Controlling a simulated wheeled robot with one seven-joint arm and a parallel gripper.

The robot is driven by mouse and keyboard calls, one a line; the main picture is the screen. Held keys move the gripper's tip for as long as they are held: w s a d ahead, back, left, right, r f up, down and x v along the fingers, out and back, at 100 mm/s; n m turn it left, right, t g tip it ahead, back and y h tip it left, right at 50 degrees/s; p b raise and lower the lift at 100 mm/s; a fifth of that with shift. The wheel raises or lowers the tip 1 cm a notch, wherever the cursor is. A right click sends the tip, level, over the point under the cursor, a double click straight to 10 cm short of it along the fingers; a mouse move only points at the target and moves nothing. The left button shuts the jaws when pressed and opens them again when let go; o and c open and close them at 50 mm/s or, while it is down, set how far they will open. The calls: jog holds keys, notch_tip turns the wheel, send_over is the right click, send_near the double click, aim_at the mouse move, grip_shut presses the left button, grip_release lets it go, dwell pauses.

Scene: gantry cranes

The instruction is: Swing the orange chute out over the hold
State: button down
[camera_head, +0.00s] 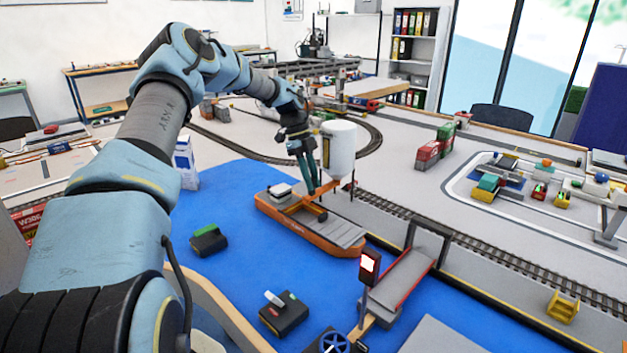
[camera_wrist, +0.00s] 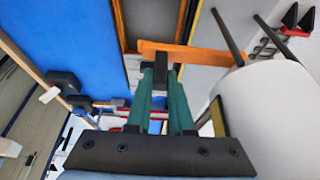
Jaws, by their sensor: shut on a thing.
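The orange chute (camera_wrist: 205,52) reaches from beside the white silo (camera_wrist: 265,115) towards the boat in the wrist view. In the head view the chute (camera_head: 326,189) shows small beside the silo (camera_head: 338,150), its outer part over the boat. My gripper (camera_wrist: 160,78) is shut on a dark handle at the chute's outer part; the fingers (camera_head: 312,190) reach down to it in the head view. In the wrist view the chute's tip overlaps the boat's near end; the exact overlap is unclear.
A railway track (camera_head: 400,215) runs behind the boat along the quay. Dark floats (camera_head: 208,240) sit on the blue water (camera_head: 240,280), which is otherwise open.

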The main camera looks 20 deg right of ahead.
dwell(0.3)
jog(key=c, duration=0.8)
grip_release()
jog(key=shift+w, duration=0.1)
jog(key=b+v, duration=0.2)
jog(key=v, duration=0.8)
jog(key=shift+r, duration=0.4)
jog(key=s+a+f+n+t+y, duration=0.1)
jog(key=s+a+f+n+t, duration=0.1)
jog(key=s+a+n, duration=1.1)
jog(key=s+a+f+n+t+y, duration=0.1)
jog(key=s+a+f+n+t, duration=0.1)
jog(key=s+a+n, duration=1.2)
jog(key=shift+a+f+n+t, duration=0.35)
jog(key=shift+n+t, duration=0.45)
jog(key=shift+n, duration=0.4)
